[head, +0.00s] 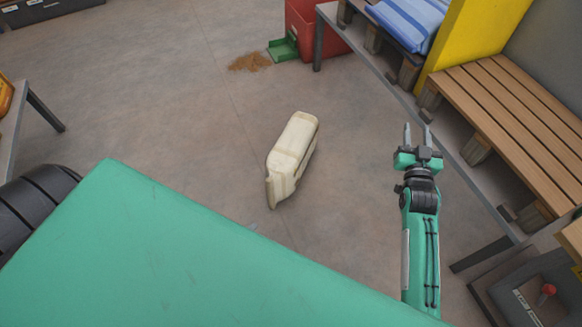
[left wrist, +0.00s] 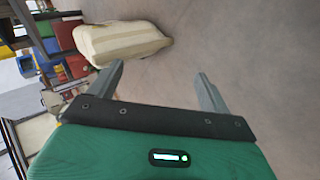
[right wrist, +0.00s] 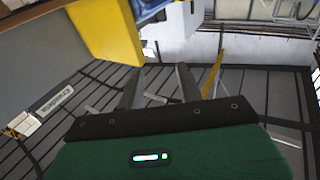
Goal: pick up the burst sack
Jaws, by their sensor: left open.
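The burst sack is a cream sack (head: 293,155) on the grey floor near the middle of the head view. Its tear cannot be made out. The sack also shows in the left wrist view (left wrist: 122,42), beyond the left fingertips and off to the left. My left gripper (left wrist: 160,76) is open with nothing between its fingers, apart from the sack. It does not show in the head view. My right gripper (head: 417,130) is to the right of the sack, with its fingers apart and empty. It also shows in the right wrist view (right wrist: 160,78).
A slatted wooden bench (head: 525,115) runs along the right, near my right arm. A blue striped sack (head: 412,22) lies beyond it by a yellow panel (head: 475,35). A red bin (head: 325,35) and a brown spill (head: 250,62) are at the back. Floor around the sack is clear.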

